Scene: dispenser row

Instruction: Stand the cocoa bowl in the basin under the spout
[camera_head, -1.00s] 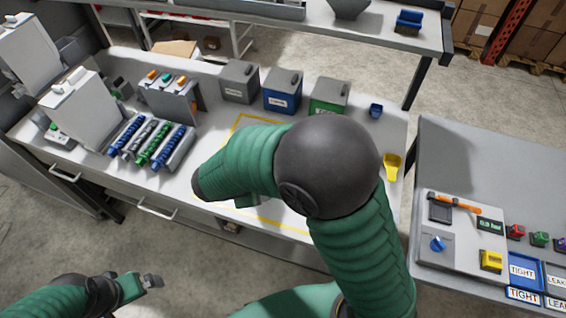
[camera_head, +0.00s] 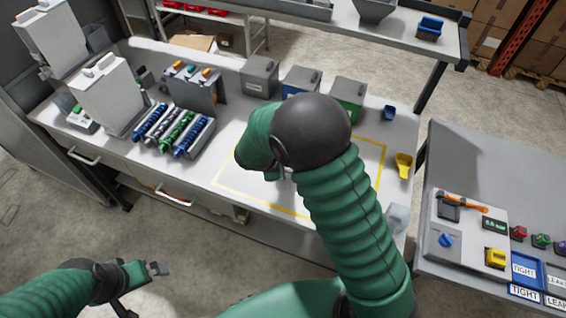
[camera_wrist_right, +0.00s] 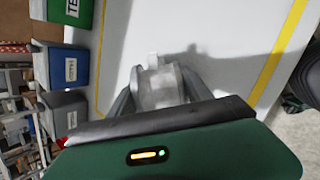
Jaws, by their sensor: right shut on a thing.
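My right gripper (camera_wrist_right: 160,88) is shut on a pale grey, partly see-through container (camera_wrist_right: 158,86), seen in the right wrist view above the white tabletop. I cannot tell for sure that it is the cocoa bowl. In the head view my right arm hides this container and most of the gripper. My left gripper (camera_head: 158,268) is low at the left, over the floor in front of the bench, and holds nothing that I can see. Two pale box-shaped machines (camera_head: 106,92) stand at the bench's left end. I cannot make out a spout or a basin on them.
The bench (camera_head: 228,120) has a yellow outlined area under my right arm. A rack of blue and green cylinders (camera_head: 172,132) stands left of it. A yellow scoop (camera_head: 403,163) lies at the right.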

